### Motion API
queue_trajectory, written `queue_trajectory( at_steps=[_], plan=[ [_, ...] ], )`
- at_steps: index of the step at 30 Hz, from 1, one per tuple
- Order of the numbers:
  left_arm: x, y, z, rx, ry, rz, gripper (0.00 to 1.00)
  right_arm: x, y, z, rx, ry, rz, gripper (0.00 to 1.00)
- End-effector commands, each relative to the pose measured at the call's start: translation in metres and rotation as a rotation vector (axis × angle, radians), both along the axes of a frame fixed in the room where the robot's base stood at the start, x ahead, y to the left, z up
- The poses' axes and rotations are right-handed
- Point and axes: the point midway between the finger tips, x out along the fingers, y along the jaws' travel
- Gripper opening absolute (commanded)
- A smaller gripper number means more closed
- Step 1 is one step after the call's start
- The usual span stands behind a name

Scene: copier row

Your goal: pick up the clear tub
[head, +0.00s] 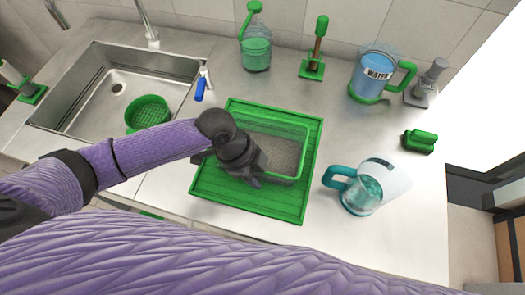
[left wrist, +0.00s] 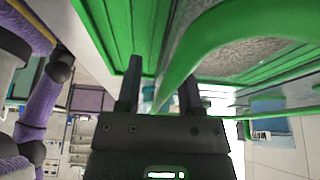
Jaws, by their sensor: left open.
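The clear tub (head: 280,150) has a green rim and stands on a green slatted tray (head: 297,207) on the counter. My left gripper (head: 248,178) is over the tub's near left side and hides that corner. In the left wrist view my left gripper (left wrist: 160,95) has its two dark fingers apart. The tub's green rim (left wrist: 185,65) runs down into the gap between them. I cannot tell whether either finger touches it. My right gripper does not show.
A teal-handled jug (head: 362,195) stands right of the tray. A blue jug (head: 372,75), a green brush (head: 420,140), a green-handled bottle (head: 256,50) and a wooden-handled tool (head: 315,55) stand around. A sink (head: 85,95) with a green basket (head: 148,114) lies left.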

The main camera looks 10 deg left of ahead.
Motion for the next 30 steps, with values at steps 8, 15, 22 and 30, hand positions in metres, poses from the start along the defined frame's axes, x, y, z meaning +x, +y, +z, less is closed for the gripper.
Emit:
queue_trajectory(
  at_steps=[8,15,22,30],
  plan=[
    [0.0002,-0.0025,-0.0052,0.0,-0.001,-0.001,0.45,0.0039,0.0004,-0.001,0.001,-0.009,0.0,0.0],
    [0.0002,-0.0024,-0.0051,0.0,-0.001,0.0,0.0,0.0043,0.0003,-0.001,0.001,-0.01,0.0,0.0],
    [0.0002,-0.0023,-0.005,0.0,-0.001,0.0,0.0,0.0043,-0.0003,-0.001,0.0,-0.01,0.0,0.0],
    [0.0003,-0.0022,-0.005,0.001,-0.001,0.0,0.0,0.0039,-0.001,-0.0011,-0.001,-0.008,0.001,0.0]
  ],
)
